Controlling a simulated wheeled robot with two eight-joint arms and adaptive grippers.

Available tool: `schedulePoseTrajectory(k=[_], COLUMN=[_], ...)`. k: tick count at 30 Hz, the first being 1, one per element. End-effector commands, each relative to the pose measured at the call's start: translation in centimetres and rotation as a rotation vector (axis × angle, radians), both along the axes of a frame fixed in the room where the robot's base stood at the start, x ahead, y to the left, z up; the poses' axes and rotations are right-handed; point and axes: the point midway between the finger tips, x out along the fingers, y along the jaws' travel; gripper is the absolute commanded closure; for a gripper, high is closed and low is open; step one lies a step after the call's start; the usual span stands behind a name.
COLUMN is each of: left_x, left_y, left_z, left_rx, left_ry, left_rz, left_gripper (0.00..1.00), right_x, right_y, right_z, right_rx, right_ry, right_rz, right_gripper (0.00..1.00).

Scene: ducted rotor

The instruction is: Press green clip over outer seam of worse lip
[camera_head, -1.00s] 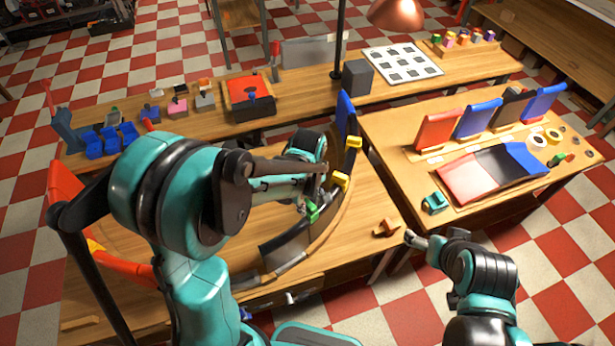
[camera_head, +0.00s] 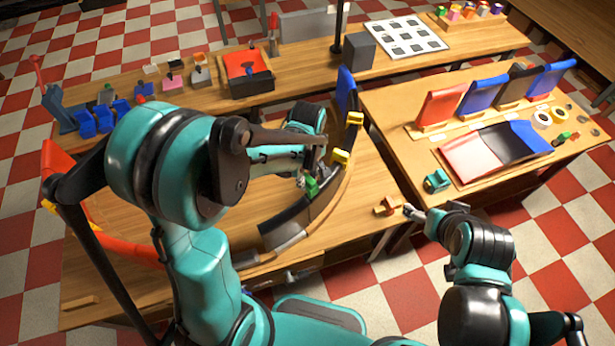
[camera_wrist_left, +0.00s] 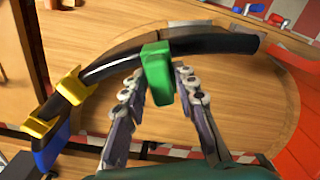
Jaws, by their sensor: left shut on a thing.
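The green clip (camera_head: 311,187) is held at the curved dark lip (camera_head: 290,213) of the ring on the table. In the left wrist view the green clip (camera_wrist_left: 158,72) overlaps the black lip (camera_wrist_left: 212,43) near a seam line, its body hanging towards my fingers. I cannot tell whether it is fully seated. My left gripper (camera_wrist_left: 158,95) is shut on the green clip. Two yellow clips (camera_head: 340,156) (camera_head: 355,118) sit farther along the lip, near a blue section (camera_head: 346,82). My right gripper (camera_head: 412,211) is low at the right; its jaw state is unclear.
A small wooden piece (camera_head: 387,206) lies beside my right gripper. The back table carries bins and a red tray (camera_head: 247,66).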

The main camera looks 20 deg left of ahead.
Motion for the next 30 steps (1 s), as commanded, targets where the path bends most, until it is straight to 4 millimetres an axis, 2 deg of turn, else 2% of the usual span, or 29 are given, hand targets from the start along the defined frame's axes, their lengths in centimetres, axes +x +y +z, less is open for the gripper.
schedulePoseTrajectory(k=[1,21,30], left_x=[0.0,0.0,0.0], left_y=[0.0,0.0,0.0], left_z=[-0.8,-6.4,-7.8], left_rx=[0.0,0.0,0.0], left_ry=[0.0,0.0,0.0], left_rz=[0.0,0.0,0.0], left_gripper=[0.98,0.98,0.98], right_x=[0.0,0.0,0.0], right_y=[0.0,0.0,0.0], right_z=[-0.8,-5.9,-7.1], right_rx=[0.0,0.0,0.0], right_ry=[0.0,0.0,0.0], right_rz=[0.0,0.0,0.0], right_gripper=[0.17,0.17,0.17])
